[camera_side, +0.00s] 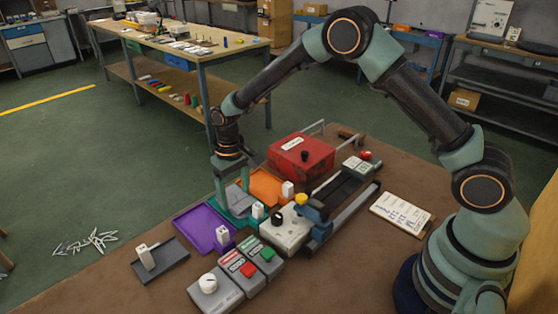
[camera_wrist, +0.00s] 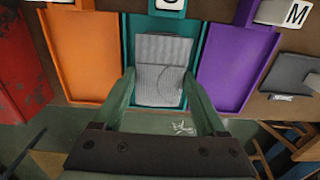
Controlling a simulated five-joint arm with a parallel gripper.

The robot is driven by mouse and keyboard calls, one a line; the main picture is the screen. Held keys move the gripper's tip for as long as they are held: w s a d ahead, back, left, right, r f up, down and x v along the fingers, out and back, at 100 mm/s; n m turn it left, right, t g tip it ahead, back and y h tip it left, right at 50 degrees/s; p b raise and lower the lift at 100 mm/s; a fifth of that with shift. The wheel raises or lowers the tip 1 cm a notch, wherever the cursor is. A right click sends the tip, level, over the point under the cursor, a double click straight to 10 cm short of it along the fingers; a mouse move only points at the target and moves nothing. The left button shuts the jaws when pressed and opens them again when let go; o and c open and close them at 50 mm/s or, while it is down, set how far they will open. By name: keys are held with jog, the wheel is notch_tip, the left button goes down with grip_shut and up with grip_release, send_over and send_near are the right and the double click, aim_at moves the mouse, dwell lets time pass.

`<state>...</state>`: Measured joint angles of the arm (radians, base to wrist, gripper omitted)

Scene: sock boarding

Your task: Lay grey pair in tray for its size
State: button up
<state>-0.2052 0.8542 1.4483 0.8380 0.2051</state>
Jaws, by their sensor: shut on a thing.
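The grey pair (camera_wrist: 160,72) is a folded, ribbed grey bundle, seen in the wrist view within the outline of the teal tray (camera_wrist: 207,50). My gripper (camera_wrist: 158,78) is shut on it, one green finger at each side. In the side view my gripper (camera_side: 234,190) is low at the teal tray (camera_side: 245,224), with the grey pair (camera_side: 238,200) between its fingers. Whether the pair touches the tray floor I cannot tell. A white block with a partly cut-off letter, perhaps S, stands at the teal tray's end.
An orange tray (camera_wrist: 80,55) and a purple tray (camera_wrist: 235,65) flank the teal one. A block marked M (camera_wrist: 297,13) is beyond the purple tray. A dark grey tray (camera_side: 172,262) lies farther out. A red box (camera_side: 300,155) and control boxes (camera_side: 215,293) stand close by.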

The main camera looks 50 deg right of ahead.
aim_at(235, 197)
jog(key=o, duration=1.5)
jog(key=shift+f, duration=0.1)
jog(key=shift+c, duration=0.2)
notch_tip(235, 197, up, 12)
jog(key=s+d+r+t, duration=0.2)
jog(key=s+d+r, duration=0.4)
jog(key=r, duration=0.4)
jog(key=s+d+r+t, duration=0.1)
jog(key=s+d+t, duration=0.2)
jog(key=s, duration=1)
jog(key=shift+s+d+r+t, duration=0.2)
jog(key=shift+s+d+t, duration=0.1)
jog(key=shift+d, duration=0.2)
